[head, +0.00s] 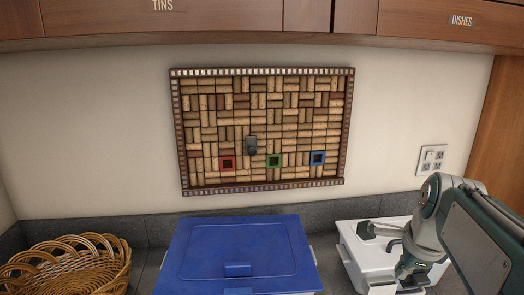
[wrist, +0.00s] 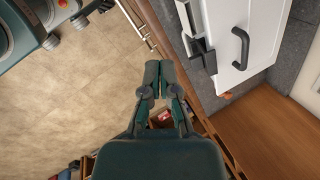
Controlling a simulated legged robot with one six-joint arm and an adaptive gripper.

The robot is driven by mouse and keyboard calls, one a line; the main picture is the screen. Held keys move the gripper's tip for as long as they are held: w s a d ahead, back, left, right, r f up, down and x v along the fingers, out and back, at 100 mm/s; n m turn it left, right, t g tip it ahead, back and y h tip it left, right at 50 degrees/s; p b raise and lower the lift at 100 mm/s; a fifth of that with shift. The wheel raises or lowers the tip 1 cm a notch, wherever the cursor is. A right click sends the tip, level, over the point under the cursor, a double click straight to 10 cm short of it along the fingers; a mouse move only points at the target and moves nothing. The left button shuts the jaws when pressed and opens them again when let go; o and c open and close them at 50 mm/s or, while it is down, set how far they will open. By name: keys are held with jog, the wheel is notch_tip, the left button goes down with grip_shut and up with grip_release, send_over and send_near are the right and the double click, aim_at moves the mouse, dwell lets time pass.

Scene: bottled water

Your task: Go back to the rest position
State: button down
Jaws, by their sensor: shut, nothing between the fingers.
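My gripper (wrist: 160,75) shows in the wrist view with its two dark green fingers together and nothing between them. It hangs over the tan floor (wrist: 85,95), beside the edge of the wooden counter cabinet. In the head view my arm comes in at the lower right, in front of a white box, and the fingertips cannot be made out there. No bottle can be made out in either view.
A blue-lidded box (head: 240,245) stands at the counter's middle, with a wicker basket (head: 75,265) to its left. The white box (head: 358,258) also shows in the wrist view (wrist: 230,45) with a dark handle (wrist: 240,48). A cork board (head: 262,130) hangs behind.

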jog(key=s+a+f+n+t, duration=0.1)
jog(key=s+a+n, duration=0.3)
jog(key=n, duration=0.6)
jog(key=s+a+f+n, duration=0.4)
jog(key=a+n, duration=0.4)
jog(key=n, duration=0.2)
jog(key=shift+s+a+f+t, duration=0.15)
jog(key=shift+s+a+t, duration=0.25)
jog(key=shift+s, duration=0.4)
jog(key=c, duration=1.3)
grip_release()
jog(key=shift+s+a+f+n, duration=0.15)
jog(key=shift+s+f+n, duration=0.1)
jog(key=shift+n, duration=0.55)
jog(key=shift+c, duration=0.2)
jog(key=o, duration=0.5)
jog(key=shift+s, duration=0.1)
jog(key=o, duration=0.7)
jog(key=shift+f, duration=0.1)
notch_tip(320, 180, down, 5)
jog(key=w+m+g+y, duration=0.1)
jog(key=m+g+y, duration=0.2)
jog(key=m+y, duration=0.3)
jog(key=m+t+h, duration=0.6)
jog(key=m+t, duration=0.9)
jog(key=m, duration=1.5)
send_near(424, 284)
jog(key=w, duration=1.1)
jog(key=shift+w+f, duration=0.15)
jog(key=shift+f, duration=0.1)
